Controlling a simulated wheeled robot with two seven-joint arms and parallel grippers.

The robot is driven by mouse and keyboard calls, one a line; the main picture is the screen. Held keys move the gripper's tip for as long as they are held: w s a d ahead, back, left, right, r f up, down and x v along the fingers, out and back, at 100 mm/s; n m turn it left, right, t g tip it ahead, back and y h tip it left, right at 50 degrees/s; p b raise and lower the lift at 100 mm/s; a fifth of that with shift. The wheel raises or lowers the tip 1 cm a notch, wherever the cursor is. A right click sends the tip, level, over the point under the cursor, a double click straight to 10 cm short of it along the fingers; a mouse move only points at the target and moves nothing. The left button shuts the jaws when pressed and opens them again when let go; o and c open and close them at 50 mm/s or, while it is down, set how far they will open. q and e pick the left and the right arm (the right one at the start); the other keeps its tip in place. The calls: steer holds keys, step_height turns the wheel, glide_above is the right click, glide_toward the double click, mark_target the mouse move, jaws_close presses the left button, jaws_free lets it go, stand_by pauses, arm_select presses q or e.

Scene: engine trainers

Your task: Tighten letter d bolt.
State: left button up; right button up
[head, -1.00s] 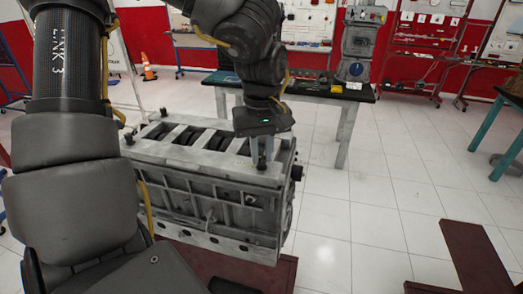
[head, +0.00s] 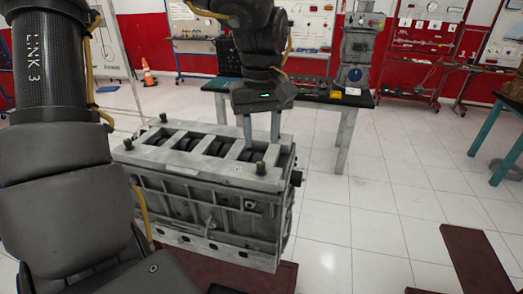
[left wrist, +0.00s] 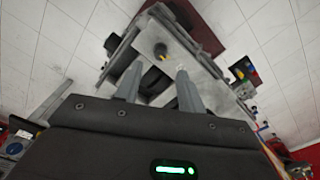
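The grey engine block (head: 205,190) stands in the middle of the head view. Dark upright bolts sit at its top corners: a near right bolt (head: 260,168), a near left bolt (head: 129,144) and a far left bolt (head: 163,117). Any bolt at the far right corner is hidden. I cannot read a letter d. My left gripper (head: 262,133) is open and empty above the block's right end, its fingers apart and clear of the near right bolt. In the left wrist view, one bolt (left wrist: 161,50) shows beyond the open fingers. My right gripper is out of view.
A dark-topped bench (head: 345,98) with tools stands behind the block. A dark red beam (head: 480,262) lies at lower right, and a teal-legged table (head: 490,138) stands at the right edge. My own arm fills the left. The tiled floor right of the block is free.

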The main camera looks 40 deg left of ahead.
mark_target(262, 163)
arm_select(q)
steer(key=shift+r+p, duration=0.3)
steer(key=shift+r, duration=2)
